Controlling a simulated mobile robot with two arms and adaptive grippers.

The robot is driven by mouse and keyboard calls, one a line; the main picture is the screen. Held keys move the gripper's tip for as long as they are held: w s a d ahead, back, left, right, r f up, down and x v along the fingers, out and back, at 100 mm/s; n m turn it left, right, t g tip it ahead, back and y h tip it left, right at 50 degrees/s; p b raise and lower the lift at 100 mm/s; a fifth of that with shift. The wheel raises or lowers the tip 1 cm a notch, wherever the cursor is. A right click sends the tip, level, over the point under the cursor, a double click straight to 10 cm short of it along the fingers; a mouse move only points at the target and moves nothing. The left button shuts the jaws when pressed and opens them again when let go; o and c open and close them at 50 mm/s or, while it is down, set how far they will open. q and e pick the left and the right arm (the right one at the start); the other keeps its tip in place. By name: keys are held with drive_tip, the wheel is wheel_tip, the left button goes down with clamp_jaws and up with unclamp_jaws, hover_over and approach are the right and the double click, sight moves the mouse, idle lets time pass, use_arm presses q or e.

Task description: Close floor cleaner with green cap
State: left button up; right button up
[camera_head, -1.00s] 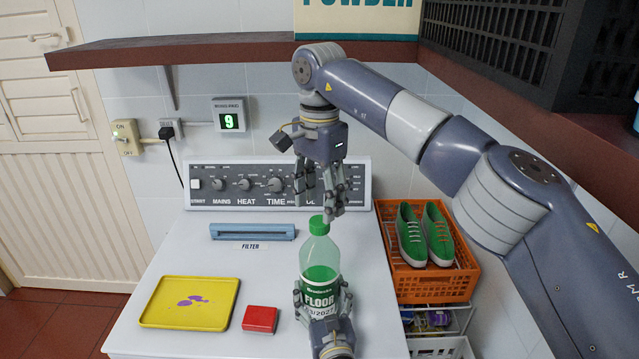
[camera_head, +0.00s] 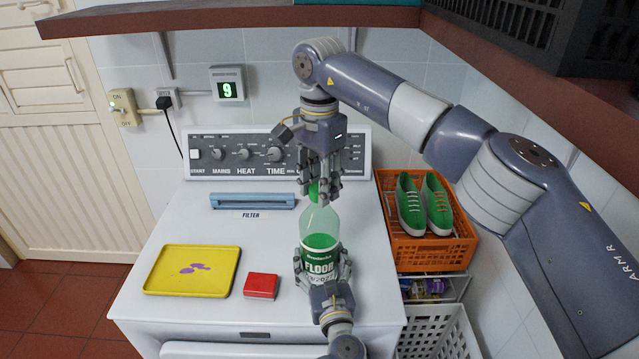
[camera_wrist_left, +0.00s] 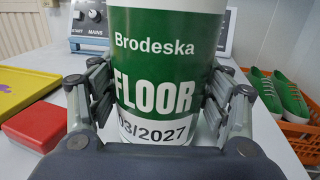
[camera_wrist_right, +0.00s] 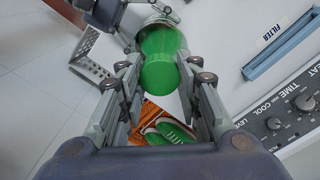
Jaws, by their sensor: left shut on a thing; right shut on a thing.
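The floor cleaner is a clear bottle (camera_head: 320,223) with green liquid and a green FLOOR label, upright on the white machine top. My left gripper (camera_head: 323,266) is shut around its lower body from the front. In the left wrist view its fingers flank the label (camera_wrist_left: 158,85). The green cap (camera_head: 314,191) is at the bottle's mouth. My right gripper (camera_head: 320,188) comes from above, shut on the cap. The cap also shows between its fingers in the right wrist view (camera_wrist_right: 160,60). The fingers partly hide the cap, so I cannot tell how it is seated on the neck.
A yellow tray (camera_head: 160,286) with purple stains and a red box (camera_head: 261,286) lie left of the bottle. The blue filter handle (camera_head: 253,201) and control panel (camera_head: 220,153) are behind. An orange crate (camera_head: 432,250) with green shoes stands right. A shelf (camera_head: 200,20) hangs above.

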drive_tip(key=m, duration=0.7)
drive_tip(key=shift+m, duration=0.3)
drive_tip(key=m, duration=2)
drive_tip(key=o, duration=1.1)
drive_tip(key=shift+o, duration=0.2)
